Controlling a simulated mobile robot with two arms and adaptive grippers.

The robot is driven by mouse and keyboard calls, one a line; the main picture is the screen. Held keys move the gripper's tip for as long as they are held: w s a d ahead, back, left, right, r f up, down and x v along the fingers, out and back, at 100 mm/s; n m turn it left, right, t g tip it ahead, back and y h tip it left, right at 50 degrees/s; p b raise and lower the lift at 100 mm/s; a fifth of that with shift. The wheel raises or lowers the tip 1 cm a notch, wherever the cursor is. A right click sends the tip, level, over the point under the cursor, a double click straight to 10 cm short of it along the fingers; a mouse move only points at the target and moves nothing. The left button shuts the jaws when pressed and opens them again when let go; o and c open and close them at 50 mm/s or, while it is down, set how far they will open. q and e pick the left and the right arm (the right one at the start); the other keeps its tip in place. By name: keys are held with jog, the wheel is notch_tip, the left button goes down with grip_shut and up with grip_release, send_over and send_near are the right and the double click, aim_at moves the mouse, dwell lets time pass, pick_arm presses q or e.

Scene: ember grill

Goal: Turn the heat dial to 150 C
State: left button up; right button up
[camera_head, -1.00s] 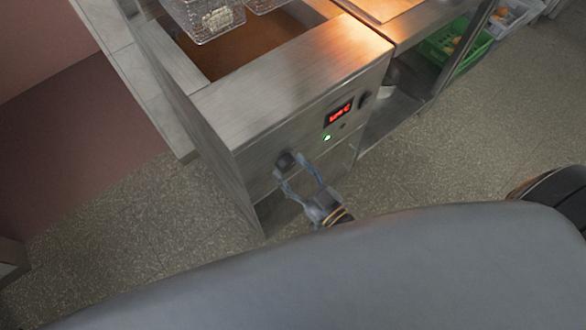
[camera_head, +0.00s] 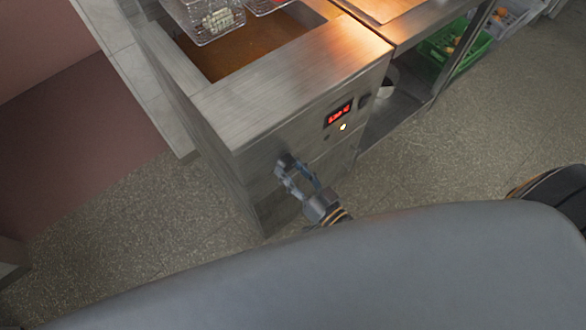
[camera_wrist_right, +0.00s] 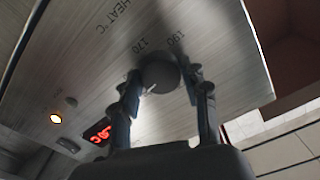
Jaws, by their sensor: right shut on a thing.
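The heat dial (camera_wrist_right: 160,74) is a dark round knob on the fryer's steel front panel. In the right wrist view, the printed words HEAT °C and the numbers 170 and 190 show near it. A small pale mark shows at its lower edge; I cannot tell which number the dial is set to. My right gripper (camera_head: 288,168) is shut on the dial, one finger on each side. The red display (camera_head: 339,114) on the panel is lit, but its digits are too small to read surely. My left gripper is not in view.
An amber lamp (camera_head: 343,127) glows below the display. The fryer's oil vat (camera_head: 252,52) and wire baskets (camera_head: 210,18) are above the panel. A green crate (camera_head: 463,66) sits on a lower shelf at the right. Open floor lies left and right of the fryer.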

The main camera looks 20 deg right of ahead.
jog(key=m, duration=0.3)
jog(key=shift+m, duration=0.4)
jog(key=shift+r+m, duration=0.1)
jog(key=shift+m, duration=1.7)
jog(key=o, duration=1.2)
jog(key=shift+c, duration=0.2)
jog(key=v, duration=1.2)
